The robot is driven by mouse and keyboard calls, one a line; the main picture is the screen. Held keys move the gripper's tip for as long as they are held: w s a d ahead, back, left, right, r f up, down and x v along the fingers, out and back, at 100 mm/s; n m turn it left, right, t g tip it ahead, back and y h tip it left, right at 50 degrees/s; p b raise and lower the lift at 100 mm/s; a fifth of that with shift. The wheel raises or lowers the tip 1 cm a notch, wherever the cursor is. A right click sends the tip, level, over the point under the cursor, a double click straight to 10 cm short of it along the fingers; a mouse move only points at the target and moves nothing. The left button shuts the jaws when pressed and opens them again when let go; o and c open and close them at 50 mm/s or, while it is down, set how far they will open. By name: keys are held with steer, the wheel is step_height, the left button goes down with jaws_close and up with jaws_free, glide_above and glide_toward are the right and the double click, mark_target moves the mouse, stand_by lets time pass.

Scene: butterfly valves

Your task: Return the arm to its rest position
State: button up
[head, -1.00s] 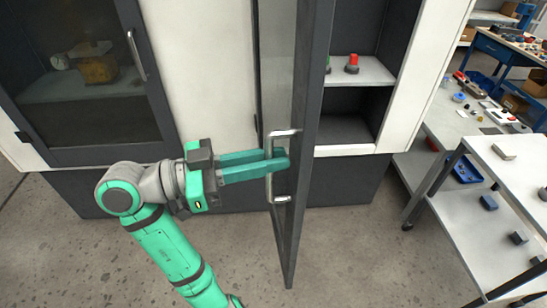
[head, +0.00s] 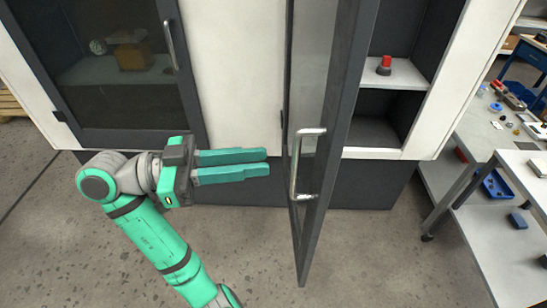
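My gripper (head: 268,163) is stretched out to the right in the middle of the head view. Its two green fingers are apart with a gap between them, and nothing is held. My green and grey arm runs up from the bottom of the picture to the gripper. The fingertips are left of the metal door handle (head: 294,165) and look clear of it. The handle is on the open glass cabinet door (head: 330,150), which stands swung out towards me.
Behind the open door, a shelf (head: 405,72) holds a small red-topped object (head: 384,65). A closed dark glass door (head: 110,70) is at the left. A grey cart (head: 525,175) and a workbench with parts stand at the right. Bare floor lies in front.

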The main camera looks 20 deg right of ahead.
steer(key=shift+w+a, duration=0.15)
steer(key=shift+a, duration=0.85)
